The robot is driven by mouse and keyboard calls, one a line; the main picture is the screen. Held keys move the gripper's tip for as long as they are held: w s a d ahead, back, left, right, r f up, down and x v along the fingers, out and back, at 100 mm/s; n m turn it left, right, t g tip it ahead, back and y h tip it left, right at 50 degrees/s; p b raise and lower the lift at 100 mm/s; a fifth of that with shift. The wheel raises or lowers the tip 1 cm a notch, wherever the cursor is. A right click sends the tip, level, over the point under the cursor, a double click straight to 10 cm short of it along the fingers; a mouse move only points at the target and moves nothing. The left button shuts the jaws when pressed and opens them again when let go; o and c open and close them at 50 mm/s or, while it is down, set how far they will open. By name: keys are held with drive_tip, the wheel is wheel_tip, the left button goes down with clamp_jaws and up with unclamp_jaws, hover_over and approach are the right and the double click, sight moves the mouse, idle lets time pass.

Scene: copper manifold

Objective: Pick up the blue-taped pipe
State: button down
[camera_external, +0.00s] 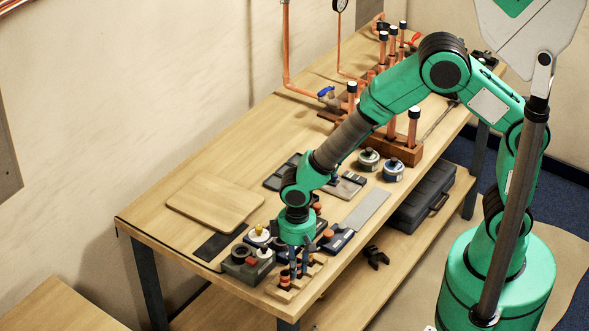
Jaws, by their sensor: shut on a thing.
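My gripper (297,266) points straight down at the near front corner of the workbench. It is shut on a short upright pipe, which I take to be the blue-taped pipe (292,273). Small dark-blue and copper-coloured parts show between and beside the fingers. The pipe's lower end is at a small wooden block (283,294) on the bench edge. Whether it still sits in the block or is just clear of it is too small to tell. The fingers hide much of the pipe.
The workbench (150,215) carries a wooden board (215,203), a grey tool box (248,262) beside the gripper, two tins (393,170) and a copper manifold (400,150) at the back. A black case (425,197) lies on the lower shelf.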

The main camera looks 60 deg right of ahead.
sight(298, 261)
drive_tip(key=shift+r, duration=0.45)
drive_tip(key=r, duration=0.2)
drive_tip(key=shift+s+d+r+p, duration=0.1)
drive_tip(key=shift+s+r+p, duration=0.1)
drive_tip(key=shift+r+p, duration=0.2)
drive_tip(key=s+d, duration=0.3)
drive_tip(key=s, duration=0.4)
drive_tip(key=s+d+r, duration=0.1)
drive_tip(key=s+d, duration=0.3)
drive_tip(key=s, duration=0.3)
drive_tip(key=shift+p, duration=0.4)
drive_tip(key=shift+r, duration=0.1)
